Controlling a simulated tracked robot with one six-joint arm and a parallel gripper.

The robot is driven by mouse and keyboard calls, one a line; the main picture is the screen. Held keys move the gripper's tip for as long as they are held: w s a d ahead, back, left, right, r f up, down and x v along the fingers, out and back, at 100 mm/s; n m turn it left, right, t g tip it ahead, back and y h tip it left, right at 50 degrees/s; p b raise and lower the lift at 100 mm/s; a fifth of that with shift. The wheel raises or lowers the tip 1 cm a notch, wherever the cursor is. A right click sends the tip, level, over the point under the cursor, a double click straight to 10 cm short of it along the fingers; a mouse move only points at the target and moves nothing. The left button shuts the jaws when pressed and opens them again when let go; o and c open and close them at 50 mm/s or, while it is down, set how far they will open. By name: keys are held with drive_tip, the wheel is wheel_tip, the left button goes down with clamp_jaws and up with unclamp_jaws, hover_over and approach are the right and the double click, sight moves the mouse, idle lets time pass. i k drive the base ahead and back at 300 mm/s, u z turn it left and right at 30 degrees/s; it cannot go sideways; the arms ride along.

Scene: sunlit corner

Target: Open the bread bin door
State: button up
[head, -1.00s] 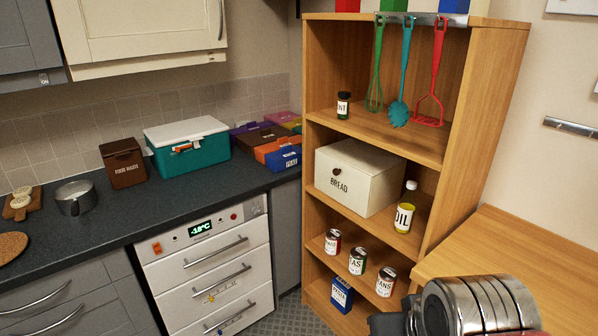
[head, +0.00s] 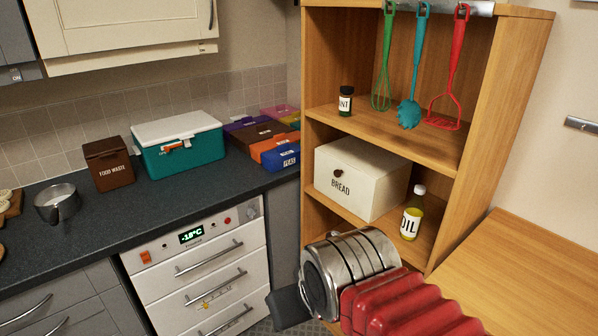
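The cream bread bin (head: 375,178), lettered BREAD on its front, stands on the middle shelf of the wooden shelf unit. Its front door (head: 338,184) looks shut, with a small dark round knob (head: 338,173) near the upper middle. My arm, with a metal wrist and red ribbed sleeve, reaches in from the lower right. My gripper (head: 289,308) shows only as a dark part at the lower left end of the wrist, below and in front of the bin and apart from it. Its fingertips cannot be made out.
An oil bottle (head: 412,213) stands right of the bin on the same shelf. A small jar (head: 346,101) and hanging utensils (head: 409,112) are above. The dark counter (head: 130,205) holds a teal box (head: 180,146) and a brown food waste bin (head: 108,164). A wooden top (head: 520,265) lies right.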

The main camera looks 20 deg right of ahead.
sight(351, 188)
drive_tip(key=u, duration=0.45)
drive_tip(key=i, duration=0.95)
drive_tip(key=u, duration=0.35)
